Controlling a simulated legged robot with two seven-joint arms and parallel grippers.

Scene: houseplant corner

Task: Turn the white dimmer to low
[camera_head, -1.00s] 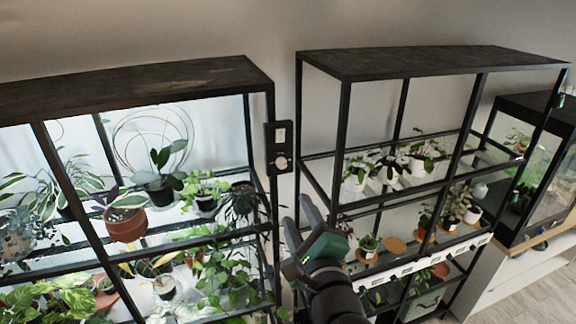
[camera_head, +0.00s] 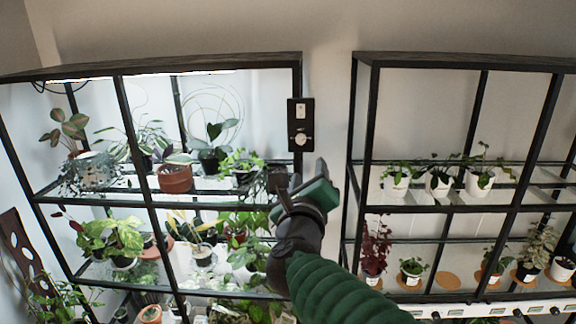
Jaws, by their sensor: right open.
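The white dimmer (camera_head: 300,139) is a small round knob low on a black panel (camera_head: 301,119). The panel is fixed to the right upright of the left shelf unit and has a white switch plate (camera_head: 301,109) above the knob. The direction the knob is set to is too small to tell. My right gripper (camera_head: 307,176) is open and empty, just below the panel and apart from the knob, with its fingers pointing up. My left gripper is not in view.
The left shelf unit (camera_head: 122,105) holds several potted plants under bright light. The right shelf unit (camera_head: 362,112) holds more pots on glass shelves. A narrow strip of bare wall (camera_head: 330,110) separates the units. White power strips show at the lower right.

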